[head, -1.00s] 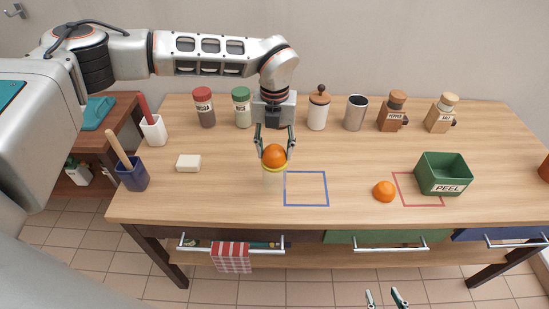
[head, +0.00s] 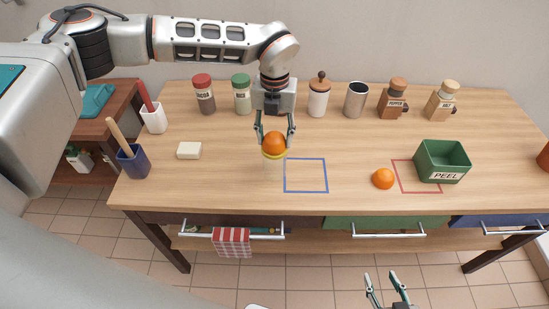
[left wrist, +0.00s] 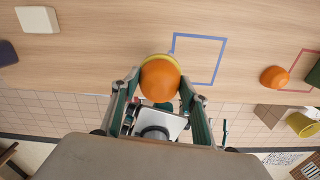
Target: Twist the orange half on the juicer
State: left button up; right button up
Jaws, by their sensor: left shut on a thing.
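An orange half (head: 274,143) sits cut side down on top of the juicer (head: 273,157), which has a yellow rim and a pale, clear body standing left of the blue square outline. My left gripper (head: 274,139) comes down from above and is shut on the orange half; the left wrist view also shows this orange half (left wrist: 160,80) between the fingers. A second orange half (head: 383,178) lies on the table by the red square outline. My right gripper (head: 387,285) is open and empty in front of the table, at the bottom of the head view.
A green PEEL bin (head: 442,163) stands at the right by the red outline (head: 407,191). Jars, a metal cup (head: 356,99) and mills line the back. A white block (head: 189,150) and a blue holder (head: 133,163) stand at the left. The blue outline (head: 306,175) is empty.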

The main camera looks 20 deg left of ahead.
pick_arm(q)
jog(key=shift+r+m+p, duration=0.1)
jog(key=shift+m+p, duration=0.3)
jog(key=shift+m, duration=1.6)
jog(key=shift+f+n+b, duration=0.3)
jog(key=shift+n+b, duration=0.1)
jog(key=shift+n, duration=0.4)
jog(key=shift+n+b, duration=0.4)
jog(key=shift+n, duration=0.7)
jog(key=shift+r+n, duration=0.1)
jog(key=shift+n, duration=0.2)
